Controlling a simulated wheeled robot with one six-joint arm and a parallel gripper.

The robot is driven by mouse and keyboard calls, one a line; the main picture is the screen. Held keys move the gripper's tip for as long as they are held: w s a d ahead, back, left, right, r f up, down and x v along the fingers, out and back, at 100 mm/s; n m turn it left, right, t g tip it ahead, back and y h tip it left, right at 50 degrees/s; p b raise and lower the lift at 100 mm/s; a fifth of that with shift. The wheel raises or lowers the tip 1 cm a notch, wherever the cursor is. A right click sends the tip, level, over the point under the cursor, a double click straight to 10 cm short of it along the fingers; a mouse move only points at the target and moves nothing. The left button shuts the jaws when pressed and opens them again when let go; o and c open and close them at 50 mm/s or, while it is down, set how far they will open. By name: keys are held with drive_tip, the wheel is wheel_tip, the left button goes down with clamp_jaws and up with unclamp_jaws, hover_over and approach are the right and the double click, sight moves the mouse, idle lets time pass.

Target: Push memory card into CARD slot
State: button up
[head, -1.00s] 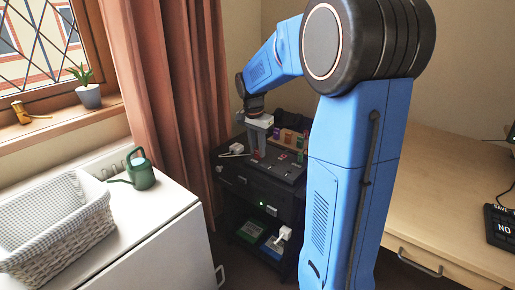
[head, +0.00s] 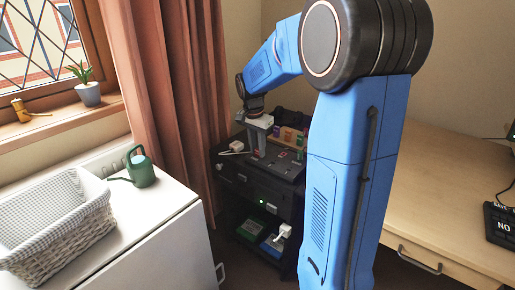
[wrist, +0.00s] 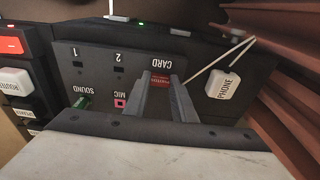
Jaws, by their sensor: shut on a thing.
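My gripper (wrist: 161,88) points down at the dark panel (wrist: 95,60) in the wrist view, its two grey fingers shut on the red memory card (wrist: 160,79). The card's red end shows between the fingertips, right at the CARD label (wrist: 162,60), which reads upside down. The CARD slot itself is hidden by the card and fingers, so I cannot tell how far the card is in. In the head view my gripper (head: 258,147) is over the panel on top of the black cabinet (head: 240,182).
A white PHONE plug (wrist: 222,84) with a pale cable sits beside the right finger. Small coloured items (head: 290,137) stand behind the panel. A curtain (head: 172,90) hangs close by.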

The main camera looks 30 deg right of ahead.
drive_tip(key=o, duration=1.1)
drive_tip(key=shift+c, duration=0.2)
wheel_tip(320, 180, up, 17)
drive_tip(key=a, duration=0.2)
drive_tip(key=shift+s+r, duration=0.15)
drive_tip(key=shift+s, duration=0.2)
drive_tip(key=s+a+f+n+t, duration=0.1)
drive_tip(key=s+a+f+n, duration=0.3)
drive_tip(key=s, duration=0.5)
drive_tip(key=s+a+f+n+t+y, duration=0.1)
drive_tip(key=s+a+f+n, duration=0.4)
drive_tip(key=s, duration=0.5)
drive_tip(key=s+a+f+n+t, duration=0.2)
drive_tip(key=s+a+f+n, duration=0.2)
drive_tip(key=s, duration=0.6)
drive_tip(key=shift+s+a+f+n, duration=0.3)
drive_tip(key=shift+f+n, duration=0.2)
drive_tip(key=shift+f, duration=0.1)
